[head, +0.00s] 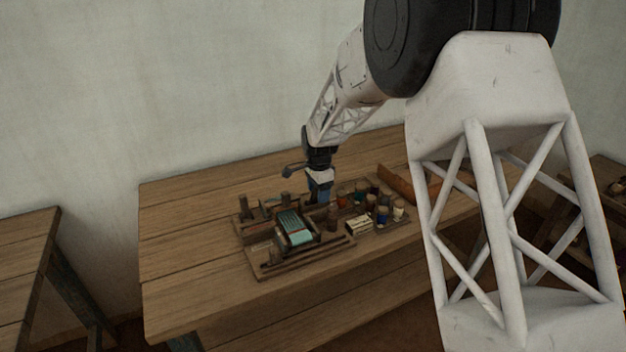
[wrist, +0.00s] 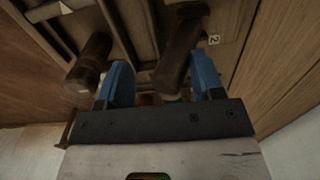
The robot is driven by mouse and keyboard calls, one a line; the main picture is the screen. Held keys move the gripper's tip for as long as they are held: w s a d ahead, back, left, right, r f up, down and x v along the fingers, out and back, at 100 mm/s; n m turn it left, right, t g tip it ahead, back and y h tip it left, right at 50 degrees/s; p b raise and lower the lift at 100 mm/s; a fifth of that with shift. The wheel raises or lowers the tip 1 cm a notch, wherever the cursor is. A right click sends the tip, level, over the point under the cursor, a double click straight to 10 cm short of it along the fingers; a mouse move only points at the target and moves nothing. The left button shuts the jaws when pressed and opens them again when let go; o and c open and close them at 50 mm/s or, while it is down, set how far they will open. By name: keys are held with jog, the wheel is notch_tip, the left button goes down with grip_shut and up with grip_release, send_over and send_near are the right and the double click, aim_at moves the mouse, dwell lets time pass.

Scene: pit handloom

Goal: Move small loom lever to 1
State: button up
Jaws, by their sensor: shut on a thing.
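The small wooden loom (head: 262,256) stands on the table, with a teal cloth (head: 293,228) in its middle. In the wrist view a dark brown upright lever (wrist: 180,50) stands between my blue fingers, beside a small plate marked 2 (wrist: 214,39). My gripper (wrist: 160,64) is shut on this lever, which lies nearer the right finger in the picture. In the head view my gripper (head: 319,191) reaches down at the loom's back right edge, and its fingertips are partly hidden. No plate marked 1 is readable.
Another brown wooden post (wrist: 89,62) stands just left of my left finger in the wrist view. Several thread spools (head: 383,214) and a pale small block (head: 359,225) sit right of the loom. The wooden table (head: 190,240) is bare on its left.

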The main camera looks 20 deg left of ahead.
jog(key=shift+w+a+f, duration=0.1)
jog(key=shift+f, duration=0.3)
jog(key=shift+o, duration=0.8)
jog(key=shift+r, duration=0.25)
jog(key=shift+w+a+r, duration=0.1)
jog(key=shift+r, duration=3.2)
